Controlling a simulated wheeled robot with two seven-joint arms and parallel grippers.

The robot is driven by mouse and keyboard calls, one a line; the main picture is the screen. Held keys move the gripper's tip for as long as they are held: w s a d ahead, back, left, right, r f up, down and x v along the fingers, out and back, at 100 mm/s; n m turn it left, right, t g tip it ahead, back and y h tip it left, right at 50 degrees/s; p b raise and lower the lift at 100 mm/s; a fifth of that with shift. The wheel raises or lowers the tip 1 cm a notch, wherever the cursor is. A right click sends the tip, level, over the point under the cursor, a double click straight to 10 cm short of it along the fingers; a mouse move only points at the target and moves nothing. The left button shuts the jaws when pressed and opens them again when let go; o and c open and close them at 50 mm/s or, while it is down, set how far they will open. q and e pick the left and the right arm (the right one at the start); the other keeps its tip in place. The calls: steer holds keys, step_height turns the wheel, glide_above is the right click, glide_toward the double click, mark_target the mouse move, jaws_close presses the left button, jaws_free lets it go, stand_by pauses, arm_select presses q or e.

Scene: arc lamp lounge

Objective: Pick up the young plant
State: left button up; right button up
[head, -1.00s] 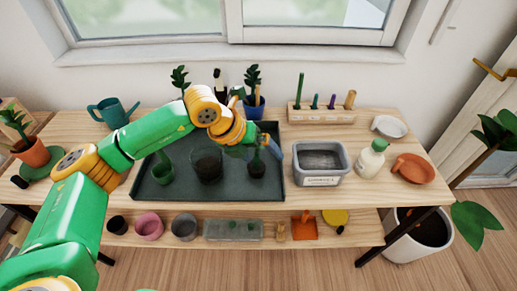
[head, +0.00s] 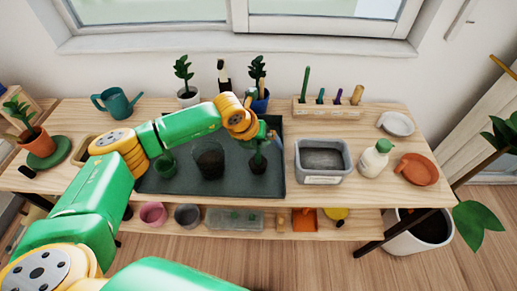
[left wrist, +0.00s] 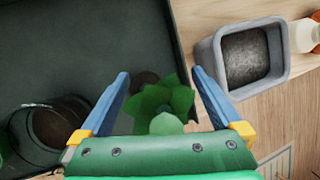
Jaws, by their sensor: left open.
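The young plant (head: 258,161) is a small green-leaved plant at the right side of the dark tray (head: 225,185). In the left wrist view its leaves (left wrist: 165,100) lie between the two blue fingers, seen from above. My left gripper (left wrist: 160,73) is open around the leaves in that view, with a gap on both sides. In the head view my left gripper (head: 265,138) is just above and behind the plant, partly hidden by its own wrist. The pot under the leaves is mostly hidden in the wrist view. My right gripper is not in view.
Potted plants (head: 187,95) and a tool rack (head: 328,112) line the back. A soap bottle (head: 374,160) is farther right.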

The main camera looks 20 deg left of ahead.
arm_select(q)
steer(key=shift+s, duration=0.15)
steer(key=c, duration=1.4)
